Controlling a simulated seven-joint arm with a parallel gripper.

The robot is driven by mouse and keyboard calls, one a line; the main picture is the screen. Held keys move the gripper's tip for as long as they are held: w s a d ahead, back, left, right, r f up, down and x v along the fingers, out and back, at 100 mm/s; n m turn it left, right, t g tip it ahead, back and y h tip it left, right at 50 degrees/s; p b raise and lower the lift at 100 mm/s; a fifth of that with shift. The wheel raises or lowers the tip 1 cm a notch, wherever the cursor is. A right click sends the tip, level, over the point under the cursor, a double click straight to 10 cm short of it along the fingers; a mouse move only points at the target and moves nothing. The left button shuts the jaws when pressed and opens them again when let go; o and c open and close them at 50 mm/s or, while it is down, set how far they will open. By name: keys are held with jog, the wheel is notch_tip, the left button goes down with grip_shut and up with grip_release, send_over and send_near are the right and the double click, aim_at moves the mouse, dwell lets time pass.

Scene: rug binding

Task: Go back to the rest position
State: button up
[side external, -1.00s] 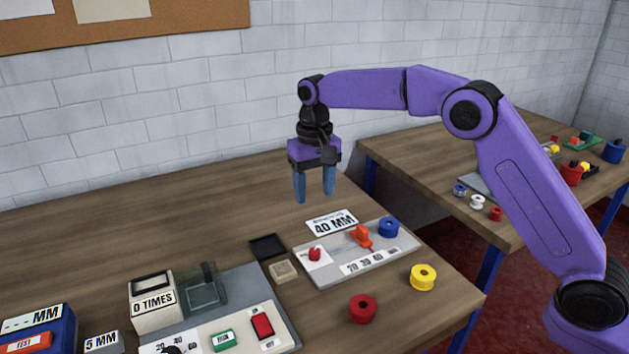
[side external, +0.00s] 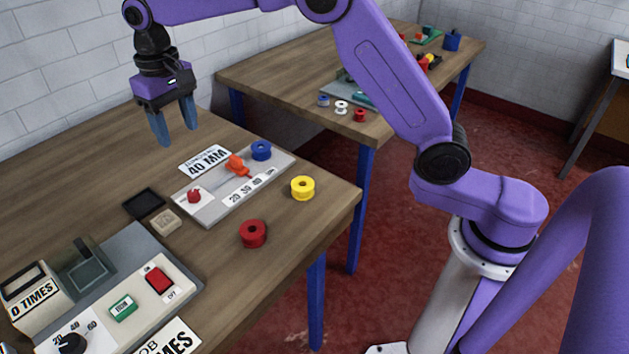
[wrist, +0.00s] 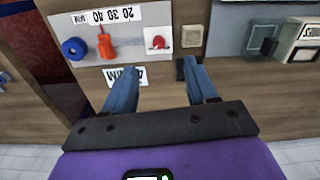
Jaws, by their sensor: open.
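My gripper (side external: 175,124) is open and empty, with its two blue fingers pointing down, above the back part of the wooden table (side external: 82,160). In the wrist view my gripper (wrist: 163,88) shows nothing between its fingers. Near it on the table is a grey plate (side external: 212,208) with an orange pointer (side external: 238,165), a red knob (side external: 194,195), a blue spool (side external: 261,150) and a scale strip. A "40 MM" card (side external: 205,161) lies at the plate's back edge. The fingers are clear of the plate and the card.
A yellow spool (side external: 303,188) and a red spool (side external: 253,234) stand near the table's right edge. A black pad (side external: 144,203) and a small beige block (side external: 165,222) lie left of the plate. A grey machine (side external: 135,245) with switches is at front left. A second table (side external: 290,80) stands behind.

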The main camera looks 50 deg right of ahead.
jog(key=s+d+n, duration=0.3)
jog(key=s, duration=0.6)
jog(key=s+d+n, duration=0.2)
jog(key=s+n, duration=0.1)
jog(key=s, duration=0.7)
jog(key=s+d+f+n, duration=0.2)
jog(key=s+d, duration=0.4)
jog(key=s, duration=0.3)
jog(key=s+d+f+n, duration=0.2)
jog(key=s+d+n, duration=0.1)
jog(key=s+d, duration=0.4)
jog(key=s, duration=0.2)
jog(key=shift+s+d, duration=0.2)
jog(key=shift+s, duration=0.15)
jog(key=shift+f, duration=0.1)
